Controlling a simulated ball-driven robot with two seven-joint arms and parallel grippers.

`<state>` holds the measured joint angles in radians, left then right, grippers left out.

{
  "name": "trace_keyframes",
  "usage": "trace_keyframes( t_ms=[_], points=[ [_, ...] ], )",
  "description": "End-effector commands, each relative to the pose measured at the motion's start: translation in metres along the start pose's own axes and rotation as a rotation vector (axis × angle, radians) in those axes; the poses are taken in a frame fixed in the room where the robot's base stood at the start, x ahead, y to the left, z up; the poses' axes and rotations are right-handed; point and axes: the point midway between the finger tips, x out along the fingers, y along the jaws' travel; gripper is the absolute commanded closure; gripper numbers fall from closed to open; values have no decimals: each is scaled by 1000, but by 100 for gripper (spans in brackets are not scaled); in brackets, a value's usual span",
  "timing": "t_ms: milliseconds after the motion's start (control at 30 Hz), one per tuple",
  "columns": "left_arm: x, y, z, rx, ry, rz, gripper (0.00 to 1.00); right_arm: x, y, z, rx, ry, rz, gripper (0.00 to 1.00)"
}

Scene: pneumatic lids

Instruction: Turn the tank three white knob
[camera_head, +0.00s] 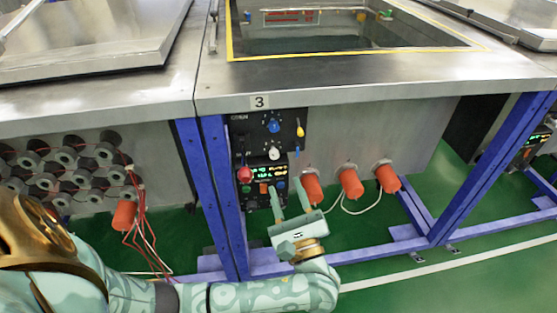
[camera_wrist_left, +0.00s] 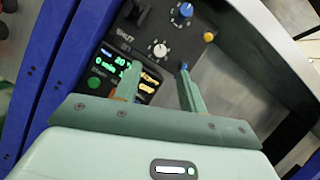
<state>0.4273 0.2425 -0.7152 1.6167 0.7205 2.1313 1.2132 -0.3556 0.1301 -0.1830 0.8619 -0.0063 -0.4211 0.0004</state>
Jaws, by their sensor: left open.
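The white knob (camera_head: 274,153) sits on the black control panel (camera_head: 240,135) under the label "3" on tank three's front edge. In the left wrist view the white knob (camera_wrist_left: 160,49) shows beyond and between my fingertips. My left gripper (camera_head: 288,198) is open and empty, below and in front of the panel, apart from the knob. It also shows in the left wrist view (camera_wrist_left: 157,80), with one finger over the lit displays. A blue knob (camera_head: 273,126) is above the white one. My right gripper is not in view.
A red button (camera_head: 244,174) and a yellow knob (camera_head: 300,131) flank the white knob. Several orange cylinders (camera_head: 351,182) with white cables stick out right of the panel. A blue frame leg (camera_head: 222,190) stands close on the left. Green floor (camera_head: 400,270) is open at front right.

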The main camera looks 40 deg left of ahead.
Motion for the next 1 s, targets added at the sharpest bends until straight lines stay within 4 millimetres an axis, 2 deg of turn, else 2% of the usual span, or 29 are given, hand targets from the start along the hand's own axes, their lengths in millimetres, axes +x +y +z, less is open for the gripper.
trace_keyframes(
  t_ms=[33,200,333,500,767,867,900,933,1000],
  points=[
    [13,1,-1,0,-4,-1,59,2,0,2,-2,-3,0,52],
    [51,1,-2,2,-3,-2,59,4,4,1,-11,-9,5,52],
    [70,1,-2,3,-1,-1,59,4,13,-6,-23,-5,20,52],
    [82,0,-1,2,1,0,59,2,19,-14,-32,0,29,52],
    [84,0,0,2,1,0,59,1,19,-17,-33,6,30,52],
    [84,0,0,2,1,0,84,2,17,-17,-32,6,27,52],
    [84,0,0,2,1,0,95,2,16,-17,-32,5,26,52],
    [84,0,0,2,1,0,100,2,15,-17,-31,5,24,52],
    [83,0,0,2,1,0,100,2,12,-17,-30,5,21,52]
  ],
)
